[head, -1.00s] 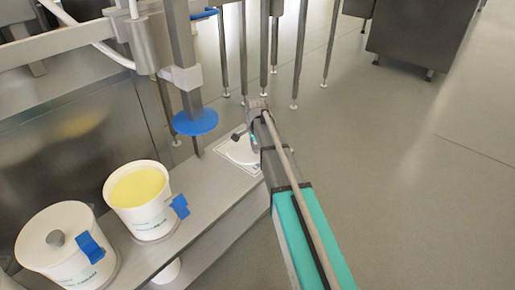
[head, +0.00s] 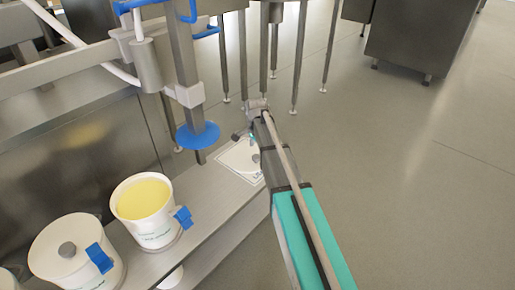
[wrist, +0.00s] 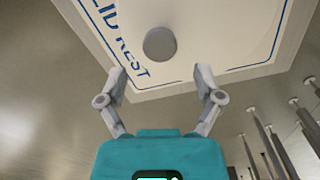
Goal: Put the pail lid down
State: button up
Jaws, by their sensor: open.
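The white pail lid (head: 238,158) lies on the lid rest mat (wrist: 115,52) at the end of the bench. Its grey knob shows in the wrist view (wrist: 160,44), standing clear beyond my fingertips. The lid's edge is hard to tell from the pale mat. My gripper (wrist: 160,78) is open and empty, its two fingers spread apart. In the head view my gripper (head: 246,134) is just above the far side of the mat. An open white pail (head: 148,222) filled with yellow cream stands on the bench, to the left of the mat.
A second white pail (head: 82,268) with its lid on stands at the lower left. A blue disc (head: 198,136) on a metal post hangs between the cream pail and the mat. Several metal legs stand behind my gripper.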

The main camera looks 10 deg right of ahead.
notch_tip(320, 180, up, 7)
jog(key=p, duration=0.6)
dwell(0.7)
jog(key=s+a+n, duration=0.2)
jog(key=s+n, duration=1.1)
jog(key=s, duration=1.2)
jog(key=shift+s+n, duration=0.35)
jog(key=shift+n, duration=0.05)
jog(key=shift+a, duration=0.1)
notch_tip(320, 180, up, 36)
jog(key=p, duration=3.6)
jog(key=shift+f, duration=0.15)
